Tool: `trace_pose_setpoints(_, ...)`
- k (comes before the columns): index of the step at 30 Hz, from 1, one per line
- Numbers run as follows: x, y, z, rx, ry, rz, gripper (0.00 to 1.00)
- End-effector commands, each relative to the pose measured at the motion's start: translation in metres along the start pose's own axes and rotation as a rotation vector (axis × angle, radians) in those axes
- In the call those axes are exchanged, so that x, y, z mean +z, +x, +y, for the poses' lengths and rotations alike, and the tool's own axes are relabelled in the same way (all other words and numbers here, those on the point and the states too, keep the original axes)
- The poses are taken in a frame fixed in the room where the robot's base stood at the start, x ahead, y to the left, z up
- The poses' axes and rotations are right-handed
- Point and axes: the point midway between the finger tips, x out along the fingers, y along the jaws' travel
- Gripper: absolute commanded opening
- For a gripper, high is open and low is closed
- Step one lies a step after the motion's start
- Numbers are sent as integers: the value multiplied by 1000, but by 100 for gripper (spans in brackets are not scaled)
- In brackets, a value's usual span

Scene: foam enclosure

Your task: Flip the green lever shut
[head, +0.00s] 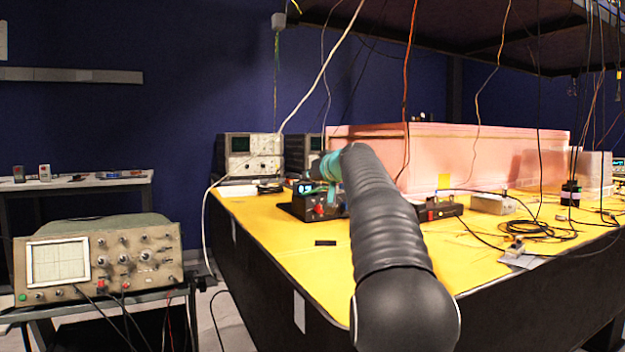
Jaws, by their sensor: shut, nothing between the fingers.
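I cannot make out a green lever for certain. A teal part (327,166) shows at the far end of my black padded arm, and I cannot tell whether it belongs to my arm. Beside and below it, a small dark device (312,205) with a little lit display and a red knob sits on the yellow table top (290,238). My arm reaches forward over the table and covers part of this area. My gripper is hidden at the arm's far end.
A pink foam enclosure (490,155) stands on the table behind my arm. A box with red parts (438,208), a pale box (493,204) and loose cables lie right. Cables hang from above. An oscilloscope (100,262) stands on a cart at left. The table's near left is mostly clear.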

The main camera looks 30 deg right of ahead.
Motion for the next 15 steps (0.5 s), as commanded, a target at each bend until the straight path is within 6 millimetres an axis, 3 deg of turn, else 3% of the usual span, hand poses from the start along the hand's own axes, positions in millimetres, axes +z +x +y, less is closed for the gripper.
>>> trace_pose_setpoints(3,-20,-4,-8,-2,-2,0,0)
trace_pose_setpoints(5,-11,-14,-7,0,-1,1,0)
trace_pose_setpoints(15,-10,-70,-11,0,-2,2,0)
